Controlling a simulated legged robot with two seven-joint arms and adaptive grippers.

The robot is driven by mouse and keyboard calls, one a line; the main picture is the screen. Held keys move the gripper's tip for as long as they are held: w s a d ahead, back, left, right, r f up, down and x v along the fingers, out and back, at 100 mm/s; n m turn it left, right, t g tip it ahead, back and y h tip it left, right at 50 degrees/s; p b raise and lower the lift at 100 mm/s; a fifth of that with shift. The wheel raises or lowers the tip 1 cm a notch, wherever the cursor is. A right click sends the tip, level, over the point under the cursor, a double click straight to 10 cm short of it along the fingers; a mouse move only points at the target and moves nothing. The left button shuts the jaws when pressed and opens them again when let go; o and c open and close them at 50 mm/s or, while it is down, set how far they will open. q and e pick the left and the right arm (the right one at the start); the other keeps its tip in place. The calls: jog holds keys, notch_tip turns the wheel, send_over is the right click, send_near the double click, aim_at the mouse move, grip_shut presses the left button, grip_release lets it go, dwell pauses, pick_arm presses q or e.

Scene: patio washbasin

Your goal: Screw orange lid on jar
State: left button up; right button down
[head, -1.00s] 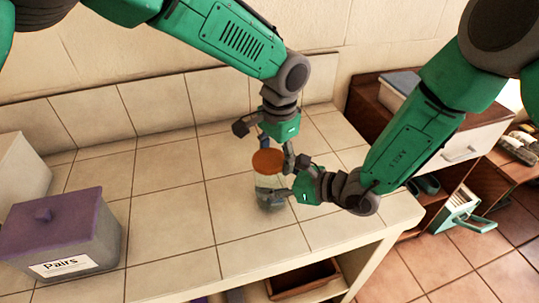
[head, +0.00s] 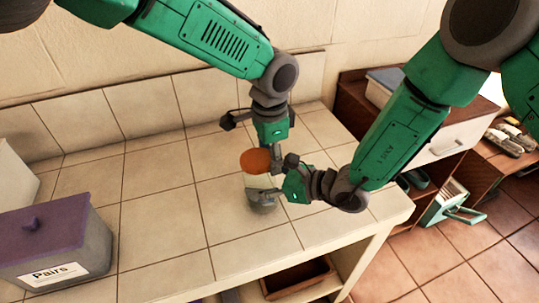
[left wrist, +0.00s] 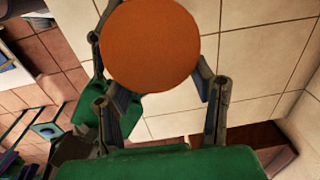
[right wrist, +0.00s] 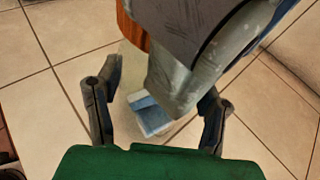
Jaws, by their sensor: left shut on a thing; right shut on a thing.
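The round orange lid (head: 262,161) is above the clear jar (head: 262,184), roughly in line with it. The views do not show whether the lid is seated on the rim. My left gripper (head: 260,146) is shut on the lid from above and behind; the lid fills the space between its fingers in the left wrist view (left wrist: 150,45). My right gripper (head: 277,181) is shut on the jar from the right, low on the countertop. In the right wrist view the jar (right wrist: 128,72), with something blue inside, is partly hidden by a grey finger of my left gripper.
The tiled countertop (head: 150,225) is clear around the jar. The tiled wall rises behind. A dark wooden cabinet (head: 345,100) stands to the right; a brown bin (head: 298,280) is beneath the counter.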

pick_arm(q)
jog(key=shift+w+a, duration=0.25)
jog(key=shift+a, duration=0.25)
pick_arm(e)
jog(key=shift+d+f, duration=0.25)
jog(key=shift+d, duration=0.05)
pick_arm(q)
jog(key=o, duration=0.9)
jog(key=shift+c, duration=0.2)
jog(key=shift+s, duration=0.1)
pick_arm(e)
jog(key=shift+s+a, duration=0.1)
pick_arm(q)
jog(key=shift+d, duration=0.15)
